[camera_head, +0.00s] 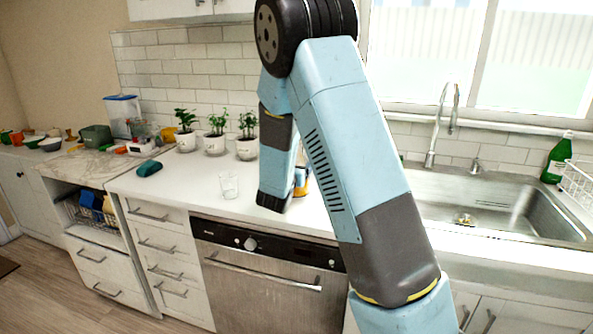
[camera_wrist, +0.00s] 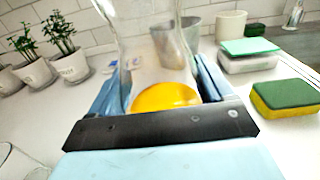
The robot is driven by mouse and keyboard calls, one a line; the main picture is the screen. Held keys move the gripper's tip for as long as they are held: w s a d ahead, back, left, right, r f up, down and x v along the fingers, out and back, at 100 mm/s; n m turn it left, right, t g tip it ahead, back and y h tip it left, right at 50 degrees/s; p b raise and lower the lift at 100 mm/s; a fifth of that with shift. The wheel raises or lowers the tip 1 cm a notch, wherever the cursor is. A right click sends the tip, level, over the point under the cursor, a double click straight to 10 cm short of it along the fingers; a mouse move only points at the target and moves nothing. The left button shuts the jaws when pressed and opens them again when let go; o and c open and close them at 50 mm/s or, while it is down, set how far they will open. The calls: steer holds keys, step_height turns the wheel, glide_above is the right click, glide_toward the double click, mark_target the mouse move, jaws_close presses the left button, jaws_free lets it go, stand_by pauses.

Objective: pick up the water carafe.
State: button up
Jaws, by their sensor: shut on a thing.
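The water carafe (camera_wrist: 150,45) is clear glass with an orange-yellow patch (camera_wrist: 165,97) low down, and it stands between the two blue fingers of my gripper (camera_wrist: 160,84) in the wrist view. My gripper is shut on it, with one finger on each side. The carafe's top runs out of the picture. In the head view my arm hides most of the carafe, and only a small orange part (camera_head: 302,181) shows beside my wrist. Whether its base touches the counter cannot be told.
A clear drinking glass (camera_head: 228,185) stands on the counter left of my gripper. Potted plants (camera_head: 215,143) line the wall. A yellow-green sponge (camera_wrist: 285,98), a container with a green top (camera_wrist: 248,58) and a white cup (camera_wrist: 231,25) are nearby. The sink (camera_head: 490,205) lies right.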

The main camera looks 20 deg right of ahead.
steer(key=s+r, duration=1.1)
steer(key=s, duration=0.2)
steer(key=shift+s, duration=0.4)
stand_by(0.5)
steer(key=shift+s+r, duration=0.1)
stand_by(0.6)
steer(key=shift+a, duration=0.1)
